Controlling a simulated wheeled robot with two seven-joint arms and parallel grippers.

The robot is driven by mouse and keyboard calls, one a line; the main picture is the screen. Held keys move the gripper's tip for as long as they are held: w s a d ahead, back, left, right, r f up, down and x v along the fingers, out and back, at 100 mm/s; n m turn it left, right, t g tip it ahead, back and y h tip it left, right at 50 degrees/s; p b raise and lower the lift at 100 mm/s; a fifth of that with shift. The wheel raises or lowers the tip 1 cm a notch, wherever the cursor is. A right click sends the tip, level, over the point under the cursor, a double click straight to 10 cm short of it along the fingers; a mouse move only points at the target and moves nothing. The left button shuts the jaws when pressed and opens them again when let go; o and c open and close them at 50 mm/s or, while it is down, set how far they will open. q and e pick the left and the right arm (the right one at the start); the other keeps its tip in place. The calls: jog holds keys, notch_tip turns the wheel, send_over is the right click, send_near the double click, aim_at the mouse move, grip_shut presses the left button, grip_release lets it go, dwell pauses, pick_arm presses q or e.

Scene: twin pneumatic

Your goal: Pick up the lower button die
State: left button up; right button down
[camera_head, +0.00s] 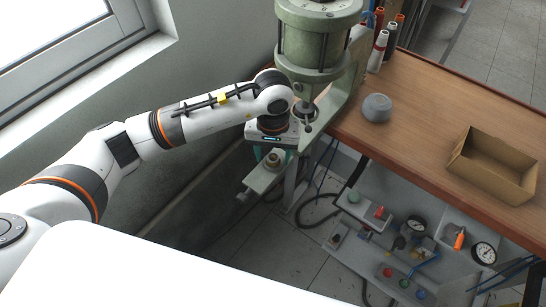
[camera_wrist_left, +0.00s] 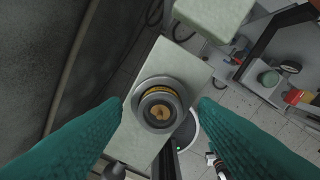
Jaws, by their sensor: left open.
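The lower button die (camera_wrist_left: 160,104) is a dark grey round piece with a yellowish inner ring and a brass-coloured centre. It sits on the pale green lower arm of the press (camera_wrist_left: 140,140). In the head view the die (camera_head: 273,158) shows small, just below my left wrist. My left gripper (camera_wrist_left: 161,108) is open, with its teal fingers on either side of the die and visible gaps between them. Its fingertips are hard to make out in the head view. My right gripper is in neither view.
The green press body (camera_head: 318,40) rises just behind my left wrist, and a pale green block (camera_wrist_left: 213,14) shows above the die. A wooden table (camera_head: 415,115) holds a grey round object (camera_head: 376,107), an open cardboard box (camera_head: 470,185) and thread spools (camera_head: 378,52). A gauge panel hangs below.

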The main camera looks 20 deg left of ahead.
pick_arm(q)
jog(key=shift+c, duration=0.2)
jog(key=c, duration=1.1)
jog(key=shift+r, duration=0.1)
